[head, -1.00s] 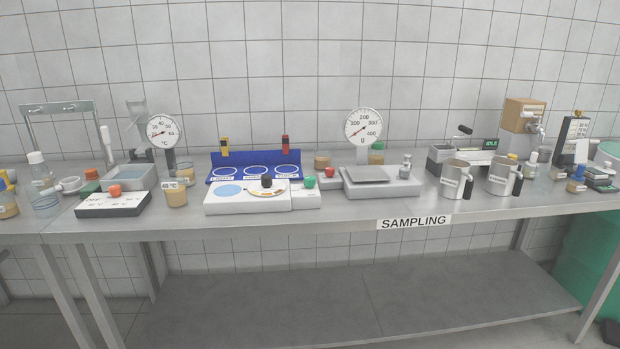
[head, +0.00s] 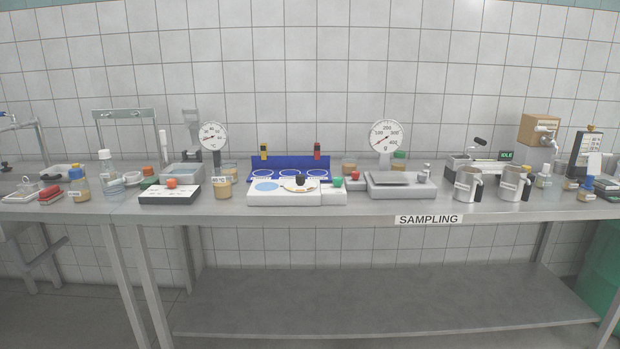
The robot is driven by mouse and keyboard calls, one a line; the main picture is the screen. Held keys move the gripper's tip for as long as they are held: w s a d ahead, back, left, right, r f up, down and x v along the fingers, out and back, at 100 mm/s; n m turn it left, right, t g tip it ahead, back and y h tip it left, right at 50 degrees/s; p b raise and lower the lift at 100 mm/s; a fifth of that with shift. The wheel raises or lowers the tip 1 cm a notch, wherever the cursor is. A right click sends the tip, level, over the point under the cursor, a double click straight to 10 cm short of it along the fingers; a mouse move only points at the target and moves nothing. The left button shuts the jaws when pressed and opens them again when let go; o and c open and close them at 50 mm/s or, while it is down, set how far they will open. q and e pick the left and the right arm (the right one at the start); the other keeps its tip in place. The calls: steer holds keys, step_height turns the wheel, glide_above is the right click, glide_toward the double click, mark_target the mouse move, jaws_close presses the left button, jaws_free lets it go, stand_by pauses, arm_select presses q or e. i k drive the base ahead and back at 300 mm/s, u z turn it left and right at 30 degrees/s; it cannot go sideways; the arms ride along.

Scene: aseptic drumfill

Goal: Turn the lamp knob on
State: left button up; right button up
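No knob bears a lamp label that I can read, so I cannot tell for certain which one is the lamp knob. A black knob (head: 300,180) stands on a small dial on the white panel (head: 284,198), beside a pale blue disc (head: 267,187). A green knob (head: 337,182) sits on the small white box joined at its right. An orange knob (head: 171,183) sits on a black-edged white control box (head: 169,195) further left; its lettering is too small to read. Neither of my grippers is in view.
The steel bench (head: 370,210) has a SAMPLING label on its front edge. A blue rack (head: 290,163) stands behind the white panel, a scale (head: 400,186) to its right. Steel jugs (head: 467,184) stand further right. A sample cup (head: 222,188) stands left of the panel.

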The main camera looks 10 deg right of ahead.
mark_target(337, 181)
steer(key=u, duration=0.45)
steer(key=i, duration=0.85)
steer(key=u, duration=0.05)
